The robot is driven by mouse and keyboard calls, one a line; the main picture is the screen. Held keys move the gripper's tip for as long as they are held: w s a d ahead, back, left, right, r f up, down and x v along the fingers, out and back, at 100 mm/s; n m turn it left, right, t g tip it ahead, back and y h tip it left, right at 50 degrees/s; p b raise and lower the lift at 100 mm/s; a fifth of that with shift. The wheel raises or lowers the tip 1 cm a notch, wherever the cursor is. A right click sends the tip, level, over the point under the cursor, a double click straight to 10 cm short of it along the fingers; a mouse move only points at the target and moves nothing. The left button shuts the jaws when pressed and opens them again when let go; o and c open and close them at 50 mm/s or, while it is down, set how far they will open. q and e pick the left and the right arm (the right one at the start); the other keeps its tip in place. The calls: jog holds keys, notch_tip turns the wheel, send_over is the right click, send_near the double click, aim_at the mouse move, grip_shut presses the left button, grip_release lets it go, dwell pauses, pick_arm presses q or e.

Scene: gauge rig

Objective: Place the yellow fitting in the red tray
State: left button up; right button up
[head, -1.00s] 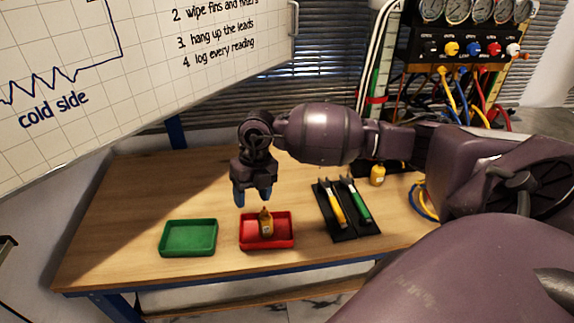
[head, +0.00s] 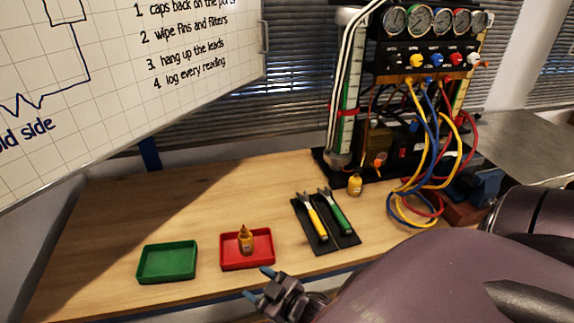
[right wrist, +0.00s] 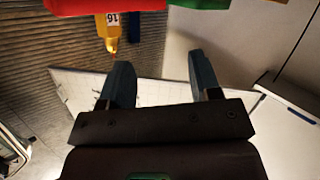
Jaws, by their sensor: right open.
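The yellow fitting (head: 246,242) stands upright inside the red tray (head: 265,262), its narrow tip pointing up. In the right wrist view the scene is upside down; the fitting (right wrist: 112,30) shows there with a "16" label, near the edge of the red tray (right wrist: 95,5). My right gripper (head: 259,282) is open and empty, in front of the red tray and apart from the fitting. Its two blue fingers stand well apart in the right wrist view (right wrist: 163,82). My left gripper is not in view.
A green tray (head: 167,262) sits empty left of the red one. A black mat (head: 323,238) with two pliers lies to the right. The bench's left part is clear.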

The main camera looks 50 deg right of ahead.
jog(key=s+d+f+m+g+h, duration=0.1)
jog(key=s+d+f+m+g, duration=0.1)
jog(key=s+f, duration=0.3)
jog(key=shift+s+f+m+g+h, duration=0.4)
jog(key=shift+s+m+g, duration=0.2)
jog(key=shift+s+g, duration=0.25)
dwell(0.3)
